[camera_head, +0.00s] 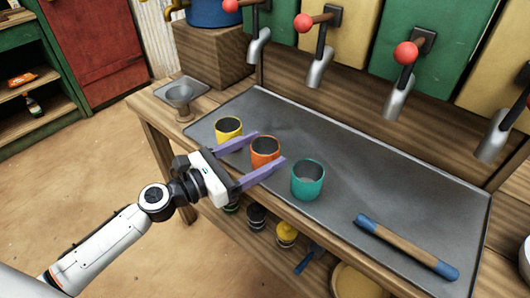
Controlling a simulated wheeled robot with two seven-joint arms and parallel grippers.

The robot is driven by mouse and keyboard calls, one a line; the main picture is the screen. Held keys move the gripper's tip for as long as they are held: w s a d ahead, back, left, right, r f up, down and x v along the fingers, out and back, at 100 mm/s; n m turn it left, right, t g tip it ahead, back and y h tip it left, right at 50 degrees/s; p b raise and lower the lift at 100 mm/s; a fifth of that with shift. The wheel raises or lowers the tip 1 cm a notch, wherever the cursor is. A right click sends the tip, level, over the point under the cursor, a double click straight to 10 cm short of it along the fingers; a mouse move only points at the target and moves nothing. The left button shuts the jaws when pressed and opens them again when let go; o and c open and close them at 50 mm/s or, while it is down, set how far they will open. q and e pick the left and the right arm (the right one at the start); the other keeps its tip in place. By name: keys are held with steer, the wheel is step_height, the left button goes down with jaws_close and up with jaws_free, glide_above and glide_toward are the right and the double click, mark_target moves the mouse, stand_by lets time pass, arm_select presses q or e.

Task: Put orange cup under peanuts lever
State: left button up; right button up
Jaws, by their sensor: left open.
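The orange cup (265,157) stands upright on the grey metal tray (330,140), between a yellow cup and a teal cup. My left gripper (271,146) is open. Its two purple fingers reach in on either side of the orange cup, one toward the yellow cup and one toward the teal cup. I cannot tell whether the fingers touch the cup. Red-knobbed levers (405,53) with metal spouts (398,101) line the back panel. No label shows which one is for peanuts. My right gripper is not in view.
The yellow cup (229,134) and teal cup (308,180) stand close to the fingers. A blue-ended wooden rod (405,246) lies at the tray's front right. A metal funnel (179,97) sits at the table's left end. The tray behind the cups is clear.

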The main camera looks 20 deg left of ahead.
arm_select(q)
steer(key=shift+x, duration=1.2)
steer(key=c, duration=1.2)
